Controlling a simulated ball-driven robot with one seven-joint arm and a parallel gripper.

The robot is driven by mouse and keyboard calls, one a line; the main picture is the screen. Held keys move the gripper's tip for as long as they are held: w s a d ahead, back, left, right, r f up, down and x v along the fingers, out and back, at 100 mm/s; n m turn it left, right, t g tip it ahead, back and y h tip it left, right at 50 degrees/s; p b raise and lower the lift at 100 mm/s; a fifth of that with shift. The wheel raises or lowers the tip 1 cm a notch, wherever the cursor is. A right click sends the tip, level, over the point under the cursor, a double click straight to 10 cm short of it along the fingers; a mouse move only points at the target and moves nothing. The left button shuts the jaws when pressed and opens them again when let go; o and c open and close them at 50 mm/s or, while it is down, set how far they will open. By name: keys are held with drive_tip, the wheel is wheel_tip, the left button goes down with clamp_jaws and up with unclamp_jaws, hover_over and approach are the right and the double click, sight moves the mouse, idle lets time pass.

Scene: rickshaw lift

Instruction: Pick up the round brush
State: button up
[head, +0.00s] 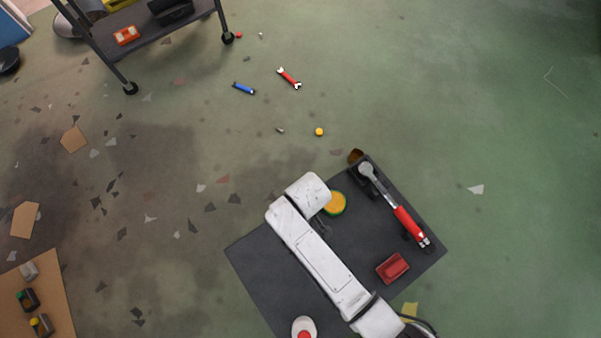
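A round yellow-orange thing with a greenish rim (337,204) lies on the dark grey mat (262,262) in the head view. It may be the round brush, but its bristles cannot be made out. The white links of my arm lie across the mat and cover its left edge. A small brown, rounded thing (355,156) sits at the mat's far corner; I cannot tell what it is.
A red-handled tool (402,216) and a red block (393,268) lie on the mat's right side. A red wrench (289,78), a blue tool (244,88) and a yellow piece (319,132) lie beyond. A wheeled cart (150,35) stands upper left. Floor at right is mostly clear.

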clamp_jaws()
idle(0.3)
drive_tip(key=shift+r, duration=0.1)
